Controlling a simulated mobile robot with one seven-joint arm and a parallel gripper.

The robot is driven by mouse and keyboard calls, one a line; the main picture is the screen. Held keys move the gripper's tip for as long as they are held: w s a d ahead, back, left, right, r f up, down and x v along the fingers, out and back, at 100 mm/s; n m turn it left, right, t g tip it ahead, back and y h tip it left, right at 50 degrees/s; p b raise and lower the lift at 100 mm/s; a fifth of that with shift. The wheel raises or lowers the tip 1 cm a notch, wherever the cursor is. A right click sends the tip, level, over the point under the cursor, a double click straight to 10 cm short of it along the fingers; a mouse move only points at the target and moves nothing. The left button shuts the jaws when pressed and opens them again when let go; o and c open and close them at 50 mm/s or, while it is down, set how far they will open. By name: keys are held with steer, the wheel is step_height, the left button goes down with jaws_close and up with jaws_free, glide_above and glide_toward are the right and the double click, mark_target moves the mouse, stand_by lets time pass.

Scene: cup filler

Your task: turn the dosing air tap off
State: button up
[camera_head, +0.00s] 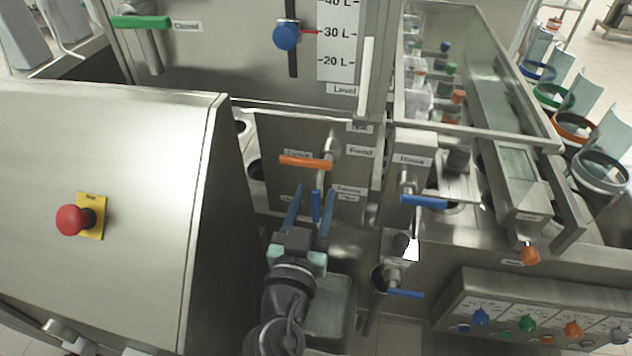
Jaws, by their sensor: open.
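A small blue tap lever (316,206) hangs upright on the steel panel below the orange handle, beside small labels too blurred to read for sure. It looks like the dosing air tap. My gripper (316,191) reaches up from below with its two blue fingers apart, one on each side of the lever. The lever shows between the fingers, closer to the right one. I cannot tell whether either finger touches it. The tap's body is partly hidden behind the fingers.
An orange handle (305,162) lies level just above the fingers. The Rinse tap's blue lever (424,202) and a lower blue lever (406,293) stand to the right. A steel housing with a red stop button (73,220) fills the left.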

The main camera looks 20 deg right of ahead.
steer(key=shift+x, duration=1.05)
jaws_close()
steer(key=shift+a, duration=0.1)
stand_by(0.6)
